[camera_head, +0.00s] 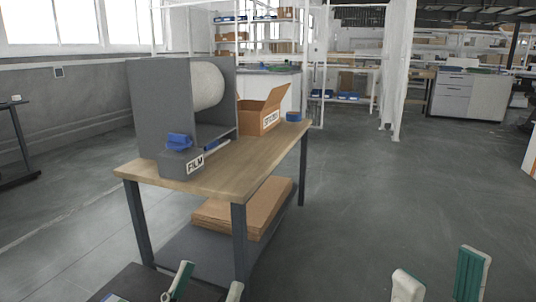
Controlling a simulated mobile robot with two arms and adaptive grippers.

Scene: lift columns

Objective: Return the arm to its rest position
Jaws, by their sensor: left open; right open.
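My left gripper (207,286) shows at the bottom edge, left of centre, with its two fingertips apart and nothing between them. My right gripper (438,282) shows at the bottom right, also with its fingertips apart and empty. Both are in front of and below the work table (230,181), apart from it. Only the finger ends show. The rest of both arms is out of view.
The table carries a grey housing with a white roll (207,86), a grey box labelled FILM (180,163) and an open cardboard box (262,115). Flat cardboard (265,205) lies on its lower shelf. The floor to the right is clear.

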